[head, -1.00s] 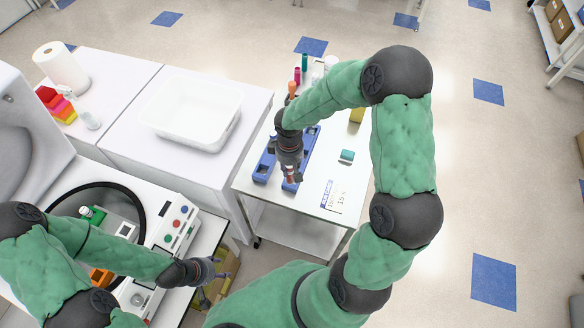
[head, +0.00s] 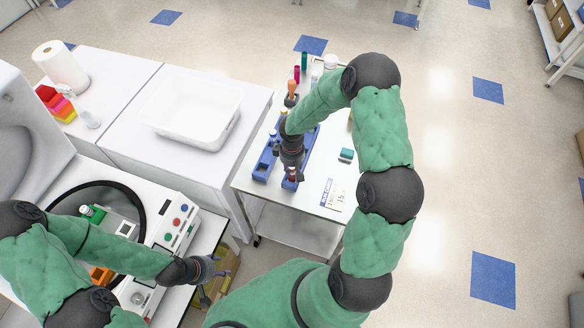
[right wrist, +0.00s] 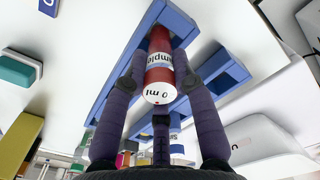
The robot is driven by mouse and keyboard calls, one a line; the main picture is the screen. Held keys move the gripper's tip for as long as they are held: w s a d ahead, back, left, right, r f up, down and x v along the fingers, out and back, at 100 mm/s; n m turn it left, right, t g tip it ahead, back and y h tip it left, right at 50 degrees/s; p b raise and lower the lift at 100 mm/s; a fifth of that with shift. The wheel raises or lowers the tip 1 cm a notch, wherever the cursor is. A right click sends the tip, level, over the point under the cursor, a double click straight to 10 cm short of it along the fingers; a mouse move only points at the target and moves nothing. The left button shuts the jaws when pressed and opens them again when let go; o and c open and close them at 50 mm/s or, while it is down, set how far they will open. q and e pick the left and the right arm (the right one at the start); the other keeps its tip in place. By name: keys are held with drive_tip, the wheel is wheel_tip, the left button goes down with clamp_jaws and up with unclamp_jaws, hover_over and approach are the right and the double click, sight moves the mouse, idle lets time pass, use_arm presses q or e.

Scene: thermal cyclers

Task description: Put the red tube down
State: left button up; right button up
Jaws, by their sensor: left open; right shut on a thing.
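The red tube (right wrist: 159,70) has a white printed label and stands between the fingers of my right gripper (right wrist: 158,75) in the right wrist view. Its far end is at an opening in the blue rack (right wrist: 115,85); I cannot tell how deep it sits. In the head view my right gripper (head: 291,175) is low over the near end of the blue rack (head: 309,146), and only a bit of the tube shows. My left gripper (head: 216,283) is open and empty beside the bench with the control panel, away from the rack.
The white cart (head: 262,198) carries a teal block (head: 346,155), a printed label card (head: 333,194) and several coloured tubes at its far end. A white basin (head: 191,110) stands on the counter to the left.

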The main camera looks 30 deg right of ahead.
drive_tip(key=shift+f, duration=0.1)
drive_tip(key=shift+f, duration=0.15)
drive_tip(key=o, duration=1)
drive_tip(key=shift+r, duration=0.2)
